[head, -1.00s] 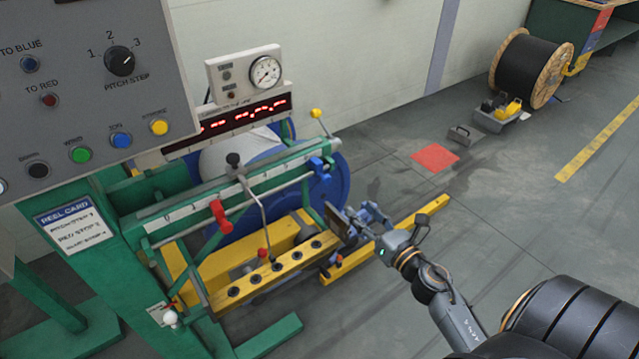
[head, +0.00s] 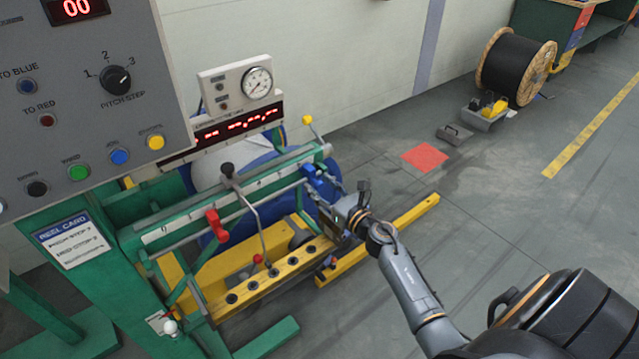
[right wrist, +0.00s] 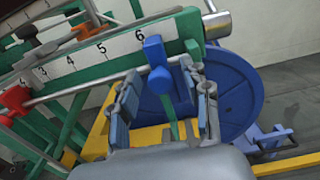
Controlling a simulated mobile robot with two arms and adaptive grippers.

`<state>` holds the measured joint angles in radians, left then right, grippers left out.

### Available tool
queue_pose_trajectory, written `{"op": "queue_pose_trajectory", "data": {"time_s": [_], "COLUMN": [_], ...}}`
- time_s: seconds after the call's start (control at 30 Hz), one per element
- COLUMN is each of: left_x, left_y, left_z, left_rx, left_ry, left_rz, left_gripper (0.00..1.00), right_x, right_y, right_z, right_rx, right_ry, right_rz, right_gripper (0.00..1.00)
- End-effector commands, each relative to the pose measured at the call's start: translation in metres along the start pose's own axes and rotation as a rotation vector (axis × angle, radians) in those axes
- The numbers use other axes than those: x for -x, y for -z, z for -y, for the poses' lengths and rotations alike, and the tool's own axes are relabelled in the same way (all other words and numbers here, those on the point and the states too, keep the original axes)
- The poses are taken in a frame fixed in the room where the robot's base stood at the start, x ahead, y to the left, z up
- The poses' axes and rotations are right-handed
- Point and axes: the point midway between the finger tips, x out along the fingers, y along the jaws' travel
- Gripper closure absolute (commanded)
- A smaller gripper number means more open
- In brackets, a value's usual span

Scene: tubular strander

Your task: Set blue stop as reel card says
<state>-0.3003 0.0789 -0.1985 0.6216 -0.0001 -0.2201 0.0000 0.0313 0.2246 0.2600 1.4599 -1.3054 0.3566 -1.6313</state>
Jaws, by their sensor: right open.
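The blue stop (head: 313,174) sits on the rail at the right end of the numbered scale. In the right wrist view the blue stop (right wrist: 158,64) is just right of the 6 mark. My right gripper (head: 328,196) is open beside it; in the wrist view the open fingers (right wrist: 165,100) stand either side of the stop's lower part, and I cannot tell whether they touch it. The red stop (head: 216,226) is further left on the same rail. The reel card (head: 72,240) hangs on the green frame; its small lines are not clearly readable. My left gripper is out of view.
The control panel (head: 130,110) with knob and buttons stands at upper left. A lever (head: 250,210) rises from the yellow slotted bar (head: 262,284) in front of the rail. A blue reel (right wrist: 235,95) is behind the rail. Floor at right is mostly clear.

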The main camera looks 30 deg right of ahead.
Motion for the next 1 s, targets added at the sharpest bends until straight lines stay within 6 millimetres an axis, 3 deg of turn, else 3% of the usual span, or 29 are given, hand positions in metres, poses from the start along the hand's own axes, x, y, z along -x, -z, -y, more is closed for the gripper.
{"op": "queue_pose_trajectory", "data": {"time_s": [0.37,0.6,0.63,0.87,1.0], "left_x": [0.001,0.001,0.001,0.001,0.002], "left_y": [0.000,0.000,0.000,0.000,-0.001], "left_z": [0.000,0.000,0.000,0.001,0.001], "left_rx": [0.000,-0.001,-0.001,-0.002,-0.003], "left_ry": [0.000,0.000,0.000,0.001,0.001], "left_rz": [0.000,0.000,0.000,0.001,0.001], "left_gripper": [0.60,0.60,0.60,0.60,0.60], "right_x": [-0.007,-0.007,-0.007,-0.007,-0.007], "right_y": [0.000,0.000,0.000,0.000,0.001], "right_z": [0.000,0.000,0.000,-0.002,-0.024], "right_rx": [0.001,0.000,0.000,0.000,-0.001], "right_ry": [0.000,0.000,0.000,0.000,-0.005], "right_rz": [0.000,0.000,0.000,0.000,-0.001], "right_gripper": [0.52,0.97,1.00,1.00,1.00]}}
